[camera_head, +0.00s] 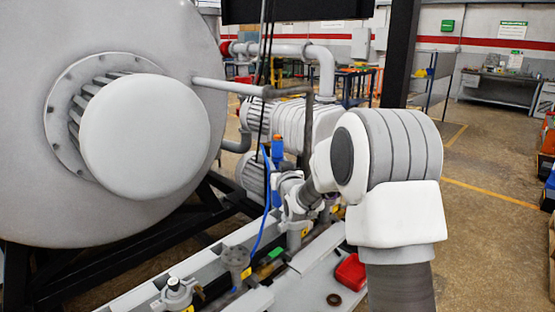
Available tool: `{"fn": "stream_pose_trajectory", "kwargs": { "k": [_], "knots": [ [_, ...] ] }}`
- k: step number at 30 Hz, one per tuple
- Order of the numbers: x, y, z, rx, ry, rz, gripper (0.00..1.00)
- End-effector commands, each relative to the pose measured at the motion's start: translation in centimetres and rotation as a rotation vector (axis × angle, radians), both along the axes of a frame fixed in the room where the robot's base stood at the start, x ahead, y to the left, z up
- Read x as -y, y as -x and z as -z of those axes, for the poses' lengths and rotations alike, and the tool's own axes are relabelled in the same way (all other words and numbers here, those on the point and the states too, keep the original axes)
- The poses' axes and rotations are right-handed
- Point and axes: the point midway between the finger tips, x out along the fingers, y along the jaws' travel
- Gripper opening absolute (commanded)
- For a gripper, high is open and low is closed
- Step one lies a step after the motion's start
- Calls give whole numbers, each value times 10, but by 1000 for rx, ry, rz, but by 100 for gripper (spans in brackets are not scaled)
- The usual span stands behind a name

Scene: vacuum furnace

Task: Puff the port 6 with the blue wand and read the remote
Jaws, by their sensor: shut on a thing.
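The blue wand (277,148) stands roughly upright right of the big chamber, its thin blue hose (263,225) looping down to the rail. My arm reaches in from the right. My gripper (291,184), small and partly hidden by my wrist, appears shut on the wand at its right side. The wand's tip cannot be made out. Ports and valve fittings line the rail, such as a grey valve (175,293) and a grey flanged fitting (236,262). Yellow tags sit beside them, but no number is readable, so I cannot tell which is port 6. I cannot identify the remote.
The grey furnace chamber (225,95) with its round white-grey cap (145,133) fills the left. Pipes and a ribbed pump (310,122) stand behind the wand. A red item (351,272) lies on the light base plate. A dark post (401,50) rises behind my arm. Open floor (485,215) lies right.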

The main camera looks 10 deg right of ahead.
Motion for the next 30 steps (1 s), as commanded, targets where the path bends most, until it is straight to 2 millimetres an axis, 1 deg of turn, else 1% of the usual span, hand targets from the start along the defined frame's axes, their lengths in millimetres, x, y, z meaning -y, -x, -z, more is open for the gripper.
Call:
{"fn": "stream_pose_trajectory", "kwargs": {
  "k": [21,30],
  "knots": [
    [0,0,45,3,0,0,0],
    [0,0,59,3,0,0,0]
  ]
}}
